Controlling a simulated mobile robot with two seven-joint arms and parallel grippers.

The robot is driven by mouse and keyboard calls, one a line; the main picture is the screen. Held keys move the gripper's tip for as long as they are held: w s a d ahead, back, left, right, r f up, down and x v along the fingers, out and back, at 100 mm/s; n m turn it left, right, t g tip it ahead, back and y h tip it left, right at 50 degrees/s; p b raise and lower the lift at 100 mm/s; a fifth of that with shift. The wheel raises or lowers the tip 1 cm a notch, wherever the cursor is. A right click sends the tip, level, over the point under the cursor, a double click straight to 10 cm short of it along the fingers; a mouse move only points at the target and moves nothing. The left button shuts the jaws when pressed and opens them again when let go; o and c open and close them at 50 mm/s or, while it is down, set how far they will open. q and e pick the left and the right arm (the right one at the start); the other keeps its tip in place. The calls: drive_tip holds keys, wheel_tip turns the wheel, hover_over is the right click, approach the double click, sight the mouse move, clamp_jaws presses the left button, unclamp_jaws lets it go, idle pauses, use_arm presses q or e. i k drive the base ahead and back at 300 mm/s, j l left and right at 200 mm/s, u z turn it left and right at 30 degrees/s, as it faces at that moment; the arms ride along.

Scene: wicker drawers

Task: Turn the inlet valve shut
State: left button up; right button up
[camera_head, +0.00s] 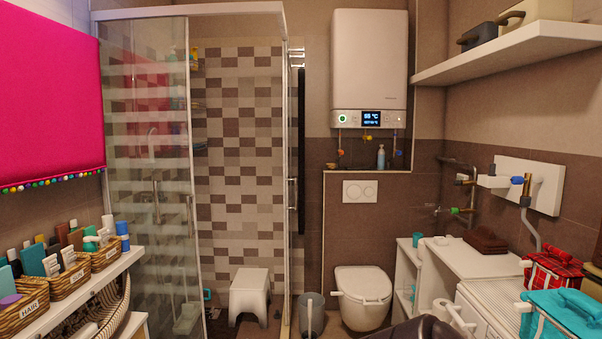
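Under the wall boiler (369,62) hang small pipe fittings, including a yellow one (367,138) and a blue one (397,153). Which of these is the inlet valve, and how its handle is turned, I cannot tell. Neither of my grippers is in view.
A white counter (472,262) with folded brown towels (485,240) stands below the pipes. A red basket (553,270) and a teal basket (562,315) sit at front right. The toilet (362,290) is at the back. A shelf (510,50) overhangs the right side.

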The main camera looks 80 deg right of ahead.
sight(514, 179)
drive_tip(key=z, duration=3.8)
drive_tip(key=i+j, duration=0.25)
drive_tip(key=i+j+z, duration=0.15)
drive_tip(key=i+j, duration=0.4)
drive_tip(key=j, duration=0.2)
drive_tip(key=i+j+z, duration=0.15)
drive_tip(key=i+j, duration=0.3)
drive_tip(key=j, duration=0.25)
drive_tip(key=i+j+z, duration=0.15)
drive_tip(key=j, duration=0.25)
drive_tip(key=i+j, duration=0.3)
drive_tip(key=i+j+z, duration=0.15)
drive_tip(key=j, duration=0.35)
drive_tip(key=i, duration=0.05)
